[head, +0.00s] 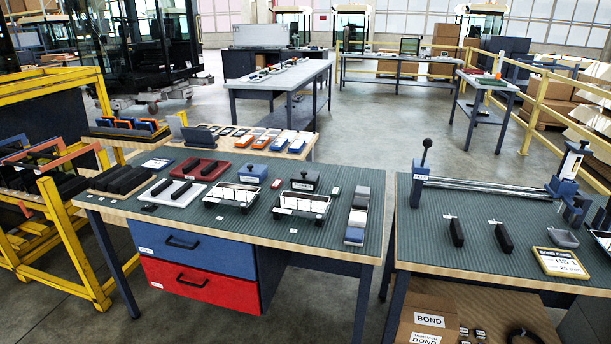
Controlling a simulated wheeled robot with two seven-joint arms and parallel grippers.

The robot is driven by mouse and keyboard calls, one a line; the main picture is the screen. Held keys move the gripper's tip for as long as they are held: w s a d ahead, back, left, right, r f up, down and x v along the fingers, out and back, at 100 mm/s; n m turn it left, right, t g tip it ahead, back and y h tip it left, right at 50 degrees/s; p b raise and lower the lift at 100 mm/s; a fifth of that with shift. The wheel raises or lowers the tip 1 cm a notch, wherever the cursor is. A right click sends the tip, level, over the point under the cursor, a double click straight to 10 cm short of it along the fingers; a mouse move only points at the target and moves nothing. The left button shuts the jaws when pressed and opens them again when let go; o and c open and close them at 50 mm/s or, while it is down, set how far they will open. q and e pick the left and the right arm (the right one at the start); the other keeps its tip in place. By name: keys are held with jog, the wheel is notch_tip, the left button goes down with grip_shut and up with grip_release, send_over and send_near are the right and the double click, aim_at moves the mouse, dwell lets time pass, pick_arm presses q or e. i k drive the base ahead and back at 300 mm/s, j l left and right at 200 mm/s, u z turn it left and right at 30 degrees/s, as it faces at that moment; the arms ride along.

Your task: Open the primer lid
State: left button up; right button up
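On the near workbench (330,235) stand two small boxes with knob-like tops. One is a blue box (251,175) and the other is a dark grey box (301,181). Each has a small white label too small to read, so I cannot tell which one holds primer. Both tops appear closed. Neither of my grippers is in the head view.
A red tray (201,169) and a white tray (173,193) with black bars lie left. A second bench (480,262) adjoins.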

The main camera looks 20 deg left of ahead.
aim_at(300, 176)
jog(key=i+j+z, duration=0.15)
jog(key=j, duration=0.15)
jog(key=i+j+z, duration=0.15)
jog(key=j, duration=0.2)
jog(key=i+j+z, duration=0.15)
jog(key=j, duration=0.2)
jog(key=i+j+z, duration=0.2)
jog(key=j, duration=0.15)
jog(key=j+z, duration=0.15)
jog(key=j, duration=0.2)
